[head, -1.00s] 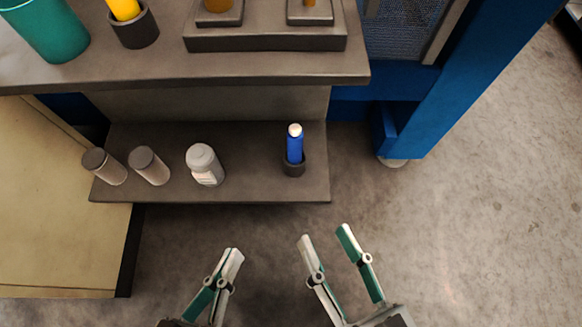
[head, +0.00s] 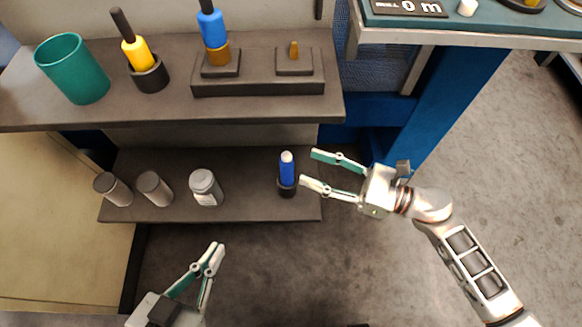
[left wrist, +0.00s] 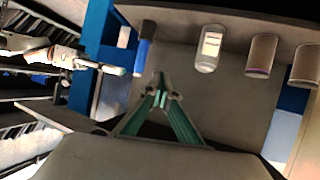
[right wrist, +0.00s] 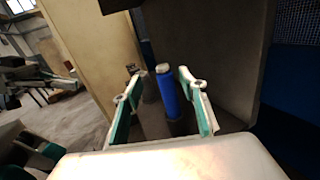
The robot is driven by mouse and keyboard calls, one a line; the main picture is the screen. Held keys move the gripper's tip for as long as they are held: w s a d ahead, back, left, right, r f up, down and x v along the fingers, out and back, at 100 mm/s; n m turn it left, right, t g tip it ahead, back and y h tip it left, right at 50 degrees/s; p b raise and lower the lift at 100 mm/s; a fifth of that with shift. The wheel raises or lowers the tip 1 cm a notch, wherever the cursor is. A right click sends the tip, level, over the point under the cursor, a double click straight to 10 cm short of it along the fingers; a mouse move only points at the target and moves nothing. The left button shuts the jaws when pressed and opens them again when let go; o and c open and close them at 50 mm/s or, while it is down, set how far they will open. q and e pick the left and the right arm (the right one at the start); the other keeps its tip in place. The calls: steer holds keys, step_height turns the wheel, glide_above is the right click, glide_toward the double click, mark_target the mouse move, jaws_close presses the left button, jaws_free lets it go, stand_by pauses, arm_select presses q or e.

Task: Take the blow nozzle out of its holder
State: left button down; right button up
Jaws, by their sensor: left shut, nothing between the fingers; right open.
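The blow nozzle, a blue cylinder with a white tip (head: 287,168), stands upright in a small dark round holder (head: 286,190) near the right end of the lower shelf. My right gripper (head: 307,166) is open just right of it, pointing left. In the right wrist view the nozzle (right wrist: 167,94) appears between the open fingers, somewhat beyond them; its lower end is hidden. My left gripper (head: 217,247) is shut and empty, low in front of the shelf. The left wrist view also shows the nozzle (left wrist: 142,54).
The lower shelf (head: 240,207) also holds a white-labelled bottle (head: 206,188) and two grey canisters (head: 154,187). The upper shelf (head: 120,112) overhangs behind, with a green cup (head: 73,69), a yellow-handled tool (head: 137,53) and a blue-and-orange piece (head: 212,30). A blue frame (head: 410,120) stands right.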

mark_target(292, 160)
steer(key=shift+n, duration=0.4)
steer(key=x, duration=0.7)
steer(key=shift+w+a+f, duration=0.25)
steer(key=shift+w+f, duration=0.05)
steer(key=shift+f, duration=0.1)
jaws_close()
